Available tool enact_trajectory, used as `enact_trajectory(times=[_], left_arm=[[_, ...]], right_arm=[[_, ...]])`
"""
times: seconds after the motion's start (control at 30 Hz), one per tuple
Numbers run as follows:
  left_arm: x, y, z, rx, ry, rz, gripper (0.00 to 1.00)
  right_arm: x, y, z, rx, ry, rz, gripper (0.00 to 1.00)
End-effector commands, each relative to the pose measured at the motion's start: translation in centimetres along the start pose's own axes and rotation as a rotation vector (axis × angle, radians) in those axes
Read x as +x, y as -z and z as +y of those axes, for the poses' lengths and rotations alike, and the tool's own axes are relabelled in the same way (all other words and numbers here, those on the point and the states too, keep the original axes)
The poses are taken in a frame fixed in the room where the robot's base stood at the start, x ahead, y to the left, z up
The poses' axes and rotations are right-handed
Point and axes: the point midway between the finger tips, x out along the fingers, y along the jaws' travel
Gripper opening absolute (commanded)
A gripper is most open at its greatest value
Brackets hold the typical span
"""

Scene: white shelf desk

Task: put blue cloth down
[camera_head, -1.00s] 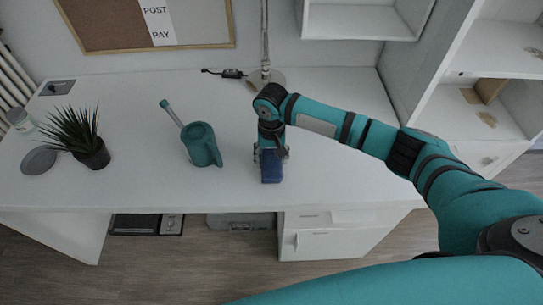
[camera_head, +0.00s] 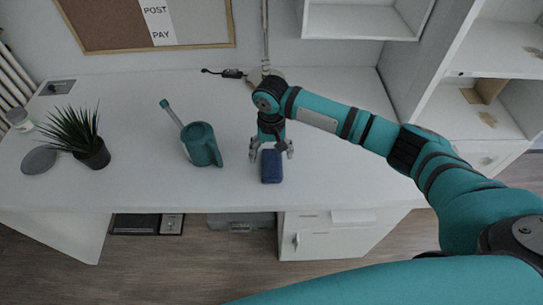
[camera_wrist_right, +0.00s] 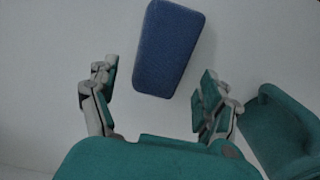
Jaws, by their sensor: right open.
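The blue cloth (camera_head: 271,167) is a folded, block-shaped piece lying on the white desk, near its front edge. In the right wrist view the cloth (camera_wrist_right: 168,48) lies beyond the fingertips, between the lines of the two fingers. My right gripper (camera_head: 271,152) is open and empty, just behind the cloth on the desk. In the right wrist view both fingers of the gripper (camera_wrist_right: 155,88) stand wide apart, with clear gaps to the cloth. My left gripper is not in view.
A teal watering can (camera_head: 201,146) stands left of the cloth, and part of it shows in the right wrist view (camera_wrist_right: 285,130). A potted plant (camera_head: 80,135) and a grey disc (camera_head: 38,160) are farther left. The desk (camera_head: 335,130) is clear to the right.

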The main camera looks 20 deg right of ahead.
Motion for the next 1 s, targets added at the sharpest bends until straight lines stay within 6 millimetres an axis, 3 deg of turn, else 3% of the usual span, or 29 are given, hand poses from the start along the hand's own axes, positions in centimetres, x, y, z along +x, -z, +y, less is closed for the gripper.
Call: enact_trajectory(times=[0.2,0.4,0.6,1.0], left_arm=[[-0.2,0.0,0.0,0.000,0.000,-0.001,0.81],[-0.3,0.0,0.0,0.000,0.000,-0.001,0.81],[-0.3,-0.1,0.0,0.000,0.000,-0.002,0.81],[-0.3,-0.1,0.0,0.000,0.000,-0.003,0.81]], right_arm=[[-5.1,0.1,0.0,0.000,0.002,0.004,0.81],[-8.5,0.1,0.0,0.000,0.002,0.003,0.81],[-9.8,0.0,0.0,0.000,-0.001,0.000,0.81],[-9.9,0.0,0.0,0.000,0.000,0.000,0.81]])
